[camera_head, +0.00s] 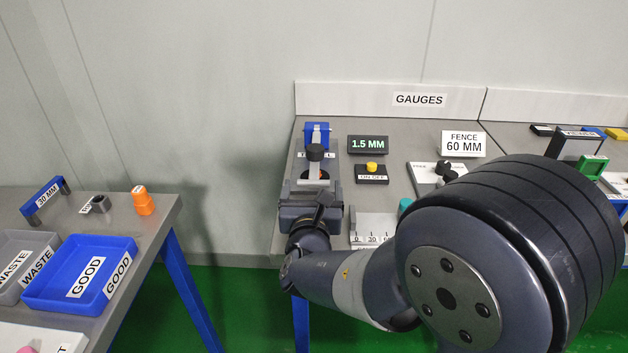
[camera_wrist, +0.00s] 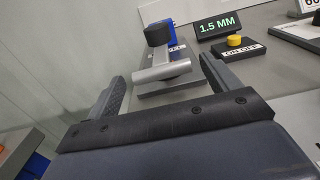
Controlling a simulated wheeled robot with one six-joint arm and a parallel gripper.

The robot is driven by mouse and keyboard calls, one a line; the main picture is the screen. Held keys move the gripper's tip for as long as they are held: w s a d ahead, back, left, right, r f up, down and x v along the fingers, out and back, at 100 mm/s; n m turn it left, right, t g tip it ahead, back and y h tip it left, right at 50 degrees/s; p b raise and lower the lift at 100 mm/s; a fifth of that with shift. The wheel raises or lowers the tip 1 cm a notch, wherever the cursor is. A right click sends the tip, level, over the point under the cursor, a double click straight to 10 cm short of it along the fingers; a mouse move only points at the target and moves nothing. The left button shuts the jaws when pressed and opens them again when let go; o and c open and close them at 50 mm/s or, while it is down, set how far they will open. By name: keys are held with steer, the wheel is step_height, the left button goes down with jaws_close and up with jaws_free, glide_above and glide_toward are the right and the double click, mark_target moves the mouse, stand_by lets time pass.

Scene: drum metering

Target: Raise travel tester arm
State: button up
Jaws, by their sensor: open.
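The travel tester stands at the left end of the gauge bench, with a blue block (camera_head: 317,132) at its back and a black round knob (camera_head: 315,152) in front of it. In the wrist view the black knob (camera_wrist: 158,33) stands above a silver round bar (camera_wrist: 162,73), which I take to be part of the tester arm. My gripper (camera_wrist: 163,84) is open, one finger on each side of the bar's near end, with gaps on both sides. In the head view my gripper (camera_head: 313,192) is over the tester's near end and hides part of it.
A dark display reading 1.5 MM (camera_head: 368,144) and a yellow ON-OFF button (camera_head: 371,167) stand just right of the tester. A FENCE 60 MM sign (camera_head: 463,144) is farther right. A blue GOOD tray (camera_head: 84,275) sits on the left table, across a floor gap.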

mark_target(315, 157)
steer(key=shift+w+d, duration=0.15)
steer(key=shift+w, duration=1.65)
steer(key=shift+c, duration=0.2)
steer(key=c, duration=1.3)
steer(key=shift+r, duration=0.15)
steer(key=shift+c, duration=0.2)
